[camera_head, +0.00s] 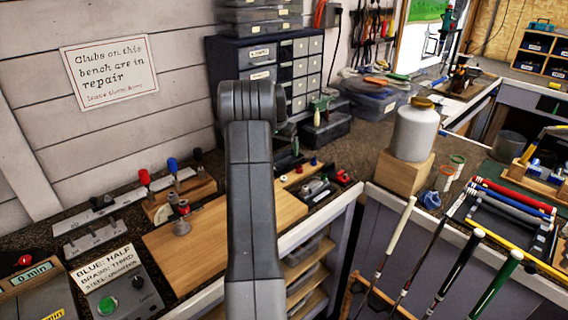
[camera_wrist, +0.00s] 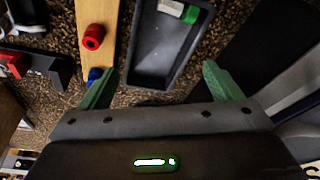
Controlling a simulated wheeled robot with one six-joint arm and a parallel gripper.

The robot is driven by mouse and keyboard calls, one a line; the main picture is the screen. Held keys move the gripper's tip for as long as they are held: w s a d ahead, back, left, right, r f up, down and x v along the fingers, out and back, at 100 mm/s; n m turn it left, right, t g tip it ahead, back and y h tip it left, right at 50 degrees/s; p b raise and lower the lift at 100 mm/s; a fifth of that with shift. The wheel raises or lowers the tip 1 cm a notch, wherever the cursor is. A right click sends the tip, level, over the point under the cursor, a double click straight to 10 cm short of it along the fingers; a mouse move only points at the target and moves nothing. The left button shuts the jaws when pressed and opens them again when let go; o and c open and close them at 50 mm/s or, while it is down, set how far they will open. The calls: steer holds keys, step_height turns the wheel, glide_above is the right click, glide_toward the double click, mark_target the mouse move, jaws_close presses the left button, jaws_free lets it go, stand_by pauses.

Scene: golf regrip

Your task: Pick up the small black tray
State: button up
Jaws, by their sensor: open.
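The small black tray (camera_wrist: 150,75) is in the upper middle of the wrist view, a dark, long tray with raised walls. A white and green item (camera_wrist: 180,11) lies in its far end. My gripper (camera_wrist: 160,72) is open, with one green finger on either side of the tray's near end in the picture. Both fingers look apart from the tray walls, and nothing is held. I cannot tell the height of the fingertips over the bench. In the head view my arm hides the gripper, and I cannot pick out the tray with certainty.
A wooden strip with a red knob (camera_wrist: 93,37) and a blue knob (camera_wrist: 95,75) lies close left of the tray. A dark bracket (camera_wrist: 40,65) is farther left. A white jug (camera_head: 415,130) on a wooden block and a drawer cabinet (camera_head: 262,55) stand on the bench.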

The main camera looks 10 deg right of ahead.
mark_target(285, 164)
steer(key=shift+p+x, duration=0.9)
steer(key=shift+x, duration=1.85)
steer(key=shift+s, duration=0.1)
steer(key=c, duration=0.9)
